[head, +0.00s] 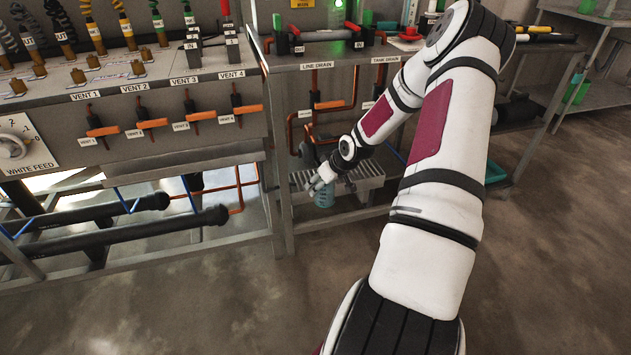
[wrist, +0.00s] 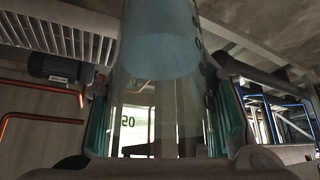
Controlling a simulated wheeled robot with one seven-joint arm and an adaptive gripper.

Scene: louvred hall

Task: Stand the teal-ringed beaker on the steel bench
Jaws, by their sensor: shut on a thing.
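The beaker (head: 324,197) is a small bluish clear vessel hanging at my gripper, in front of the slatted tray under the line drain. In the wrist view the beaker (wrist: 160,75) fills the middle as clear glass with pale blue contents and dark marks along one side. My gripper (head: 321,182) is shut on it, with a finger on each side in the wrist view. A teal ring cannot be made out clearly. A steel bench (head: 598,63) stands at the far right, with green items on it. I cannot tell whether the beaker touches the tray.
The slatted tray (head: 366,181) sits low behind my gripper, with orange pipes (head: 313,112) and valve handles above. A vent panel (head: 150,118) and black pipes (head: 120,240) are on the left. The floor (head: 560,240) at right is clear.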

